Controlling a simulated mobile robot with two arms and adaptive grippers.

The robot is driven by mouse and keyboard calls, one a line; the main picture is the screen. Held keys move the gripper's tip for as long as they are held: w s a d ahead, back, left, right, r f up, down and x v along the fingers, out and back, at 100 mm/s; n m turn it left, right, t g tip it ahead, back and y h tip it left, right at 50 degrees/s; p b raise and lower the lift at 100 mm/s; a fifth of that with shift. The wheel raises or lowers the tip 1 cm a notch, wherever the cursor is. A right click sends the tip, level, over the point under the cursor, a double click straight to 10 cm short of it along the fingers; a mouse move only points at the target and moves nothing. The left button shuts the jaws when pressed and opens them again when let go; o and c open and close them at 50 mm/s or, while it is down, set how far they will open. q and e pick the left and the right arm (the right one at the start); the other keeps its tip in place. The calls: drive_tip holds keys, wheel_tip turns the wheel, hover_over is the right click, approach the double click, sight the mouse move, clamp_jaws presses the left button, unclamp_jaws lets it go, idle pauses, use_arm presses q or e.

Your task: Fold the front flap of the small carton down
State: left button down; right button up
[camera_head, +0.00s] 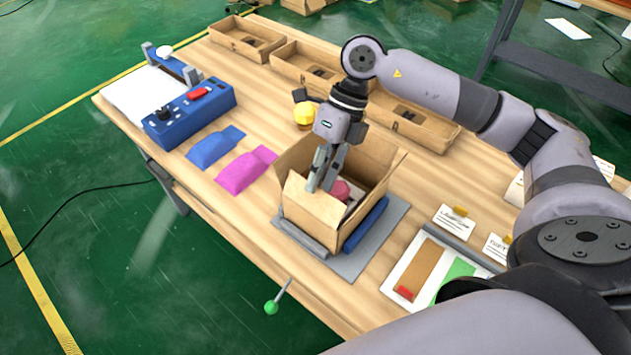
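The small carton (312,212) stands on a grey mat (366,262) near the table's front edge, its top open. Its front flap stands up along the near side, and other flaps stand raised at the back and right. A dark red round item (341,190) shows inside. My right gripper (320,186) points down over the carton opening, with its fingertips at the front flap's upper edge. Its fingers are close together with a narrow gap; I cannot tell whether they touch or pinch the flap. My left gripper is not in view.
Blue (215,146) and pink (246,170) pouches lie left of the carton, near a blue control box (189,112). Open cardboard trays (248,37) line the back. A green-knobbed lever (271,307) sticks out at the front edge. Cards and a sample board (398,272) lie right.

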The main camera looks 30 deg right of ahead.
sight(313, 199)
drive_tip(key=shift+x, duration=1.15)
drive_tip(key=shift+a+f, duration=0.1)
clamp_jaws()
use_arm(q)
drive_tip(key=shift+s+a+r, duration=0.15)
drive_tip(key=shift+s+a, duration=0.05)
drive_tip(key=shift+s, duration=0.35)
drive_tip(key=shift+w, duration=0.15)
